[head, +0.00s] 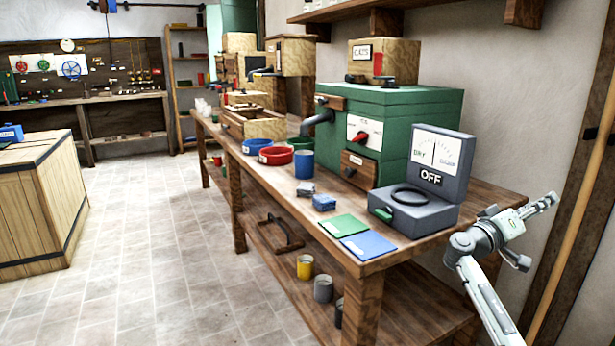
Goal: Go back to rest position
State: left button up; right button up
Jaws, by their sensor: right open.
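My right arm comes in at the lower right. Its gripper (550,199) is in the air at the right, past the near right end of the workbench (400,262), pointing right and slightly up toward the wall. It is small in the picture; it is open and I see nothing held in it. It is apart from the grey meter box (425,205), which stands open on the bench to its left with a dial marked DRY and DAMP and an OFF sign. My left gripper is not in view.
A green machine (425,110) stands behind the meter box. Green (343,225) and blue (369,245) cards lie at the bench's front edge. A red bowl (276,156) and blue cup (304,164) stand farther back. A wooden crate (40,200) is at left; the tiled floor between is clear.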

jog(key=w+a+f+n+t+y, duration=0.1)
jog(key=w+a+f+n+y, duration=0.2)
jog(key=f, duration=0.4)
jog(key=w+a+f+t+y, duration=0.1)
jog(key=w+a+f+y, duration=0.15)
jog(key=f+y, duration=0.4)
jog(key=w+a+f+n+y, duration=0.35)
jog(key=a+f+y, duration=0.3)
jog(key=a, duration=0.25)
jog(key=s+a+f+g+y, duration=0.1)
jog(key=s+a+f, duration=0.3)
jog(key=s+f, duration=0.55)
jog(key=s+a+f+g, duration=0.1)
jog(key=s+a+f, duration=0.3)
jog(key=s+f, duration=0.6)
jog(key=s+a+f+g, duration=0.1)
jog(key=s+a+f, duration=0.2)
jog(key=s, duration=0.8)
jog(key=s+a+f+g+y, duration=0.1)
jog(key=s+f, duration=0.5)
jog(key=s, duration=0.6)
jog(key=shift+s+a+f+g, duration=0.2)
jog(key=shift+a+g, duration=0.3)
jog(key=shift+a, duration=0.6)
jog(key=shift+f, duration=0.1)
